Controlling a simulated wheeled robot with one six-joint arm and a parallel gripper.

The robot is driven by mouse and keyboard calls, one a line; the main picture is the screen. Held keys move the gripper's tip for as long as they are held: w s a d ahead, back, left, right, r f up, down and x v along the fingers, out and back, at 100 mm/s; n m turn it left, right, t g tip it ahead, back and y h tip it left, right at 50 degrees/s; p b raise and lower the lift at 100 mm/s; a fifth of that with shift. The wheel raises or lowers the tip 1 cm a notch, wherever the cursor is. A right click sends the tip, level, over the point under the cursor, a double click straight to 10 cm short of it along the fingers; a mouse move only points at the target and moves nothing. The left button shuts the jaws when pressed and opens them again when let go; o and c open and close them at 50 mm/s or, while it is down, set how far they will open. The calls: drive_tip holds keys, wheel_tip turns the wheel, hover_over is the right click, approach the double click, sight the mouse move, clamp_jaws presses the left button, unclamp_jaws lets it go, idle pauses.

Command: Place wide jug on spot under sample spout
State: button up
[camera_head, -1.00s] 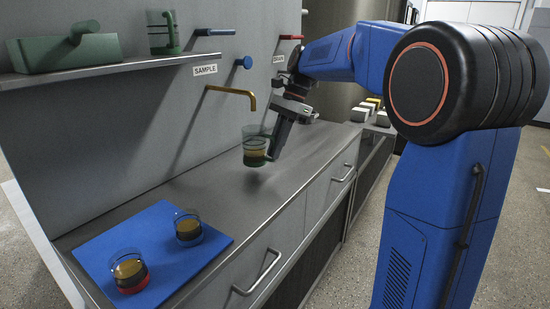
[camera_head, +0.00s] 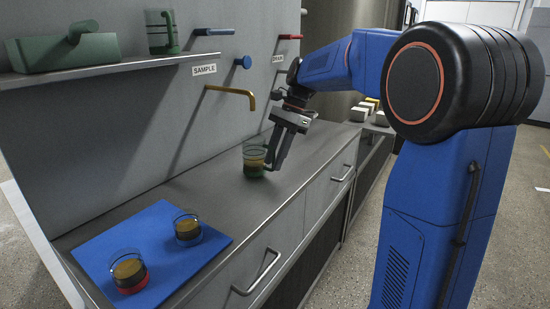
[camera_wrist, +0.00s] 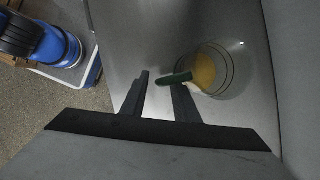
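The wide jug (camera_head: 254,160), clear with a green base and handle and amber liquid inside, stands upright on the steel counter (camera_head: 215,185). In the head view it is below the tip of the brass sample spout (camera_head: 235,92). It also shows in the wrist view (camera_wrist: 208,72), with its green handle pointing at my gripper. My gripper (camera_wrist: 160,85) has its fingers apart; the handle's end lies between them, near the right finger, with a gap to the left finger. In the head view, my gripper (camera_head: 275,160) is at the jug's right side. The exact spot is hidden under the jug.
A blue mat (camera_head: 165,235) at the counter's front left bears two small jugs, one red-based (camera_head: 129,272) and one dark-based (camera_head: 187,229). A shelf (camera_head: 110,70) above holds a green container (camera_head: 65,52) and a green-handled jug (camera_head: 160,32). Counter around the wide jug is clear.

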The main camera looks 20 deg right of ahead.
drive_tip(key=v, duration=1.2)
drive_tip(key=s+a+f+n+t+h, duration=0.1)
drive_tip(key=s+f+n, duration=0.3)
drive_tip(key=s, duration=0.5)
drive_tip(key=s+a+f+n+t+h, duration=0.2)
drive_tip(key=s+f+n, duration=0.15)
drive_tip(key=s, duration=0.55)
drive_tip(key=s+f+n+t+h, duration=0.1)
drive_tip(key=s+f+n, duration=0.6)
drive_tip(key=s+f, duration=0.7)
drive_tip(key=shift+s+d+f+t+h, duration=0.15)
drive_tip(key=shift+d+f+t+h, duration=0.25)
drive_tip(key=shift+t, duration=0.5)
drive_tip(key=shift+r, duration=0.15)
